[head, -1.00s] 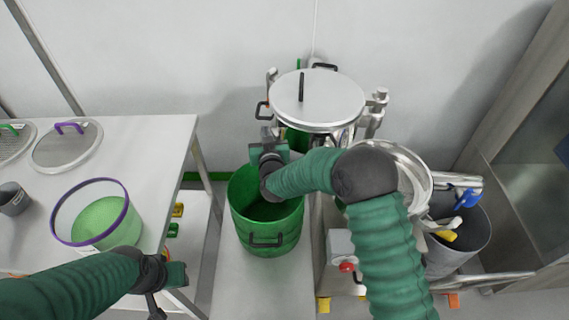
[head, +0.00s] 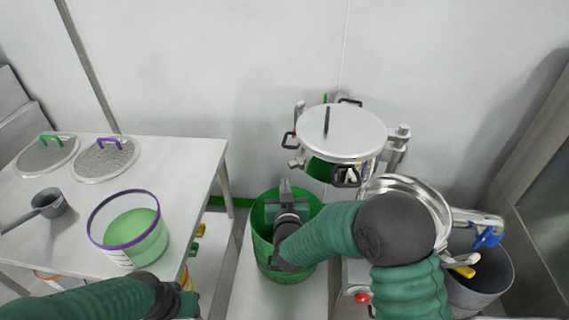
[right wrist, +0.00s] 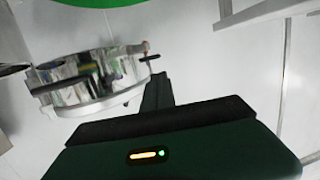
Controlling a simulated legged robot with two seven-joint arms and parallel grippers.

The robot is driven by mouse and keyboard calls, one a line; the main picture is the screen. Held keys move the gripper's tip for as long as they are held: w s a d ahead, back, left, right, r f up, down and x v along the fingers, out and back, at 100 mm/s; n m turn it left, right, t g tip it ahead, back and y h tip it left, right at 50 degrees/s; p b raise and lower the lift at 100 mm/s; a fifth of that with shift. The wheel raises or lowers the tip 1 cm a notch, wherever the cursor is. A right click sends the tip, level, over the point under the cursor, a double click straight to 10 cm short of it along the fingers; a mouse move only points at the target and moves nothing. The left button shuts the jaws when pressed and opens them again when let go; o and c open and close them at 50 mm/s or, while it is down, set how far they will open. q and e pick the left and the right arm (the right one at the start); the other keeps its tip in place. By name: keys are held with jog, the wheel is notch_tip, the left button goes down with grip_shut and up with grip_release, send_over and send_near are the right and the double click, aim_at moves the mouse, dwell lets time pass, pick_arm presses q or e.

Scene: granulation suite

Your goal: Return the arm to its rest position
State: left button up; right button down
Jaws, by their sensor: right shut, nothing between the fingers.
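My right arm comes in from the lower right of the head view and bends left. Its gripper (head: 286,190) is over the open green bucket (head: 287,268), shut and empty. In the right wrist view the shut fingers (right wrist: 157,88) point up the picture, with a blurred shiny round metal part (right wrist: 95,80) to their left. My left arm lies low at the left of the head view. Its end (head: 170,300) is at the bottom edge beside the table, and its fingers are not clear.
A lidded steel vessel (head: 343,132) stands behind the bucket, with a steel bowl (head: 425,190) at its right. A grey bin (head: 485,290) holds tools. The left table (head: 185,165) bears a purple-rimmed tub (head: 135,225), two sieve lids and a grey scoop (head: 50,205).

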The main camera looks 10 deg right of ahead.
jog(key=s+d+g+p, duration=0.3)
jog(key=s+d+g, duration=0.1)
jog(key=s, duration=0.5)
jog(key=s+d+r+g+p, duration=0.1)
jog(key=s+d+g+p, duration=0.2)
jog(key=s, duration=0.7)
jog(key=s+d+r+g+p, duration=0.1)
jog(key=s+d+g+p, duration=0.2)
jog(key=s, duration=0.7)
jog(key=d+g, duration=0.2)
jog(key=g, duration=0.1)
jog(key=shift+s+d+r+n+y, duration=0.2)
jog(key=shift+n+y, duration=0.1)
jog(key=shift+y, duration=0.1)
jog(key=shift+d, duration=0.1)
jog(key=shift+d+f, duration=0.1)
jog(key=shift+d, duration=0.1)
jog(key=shift+a, duration=0.25)
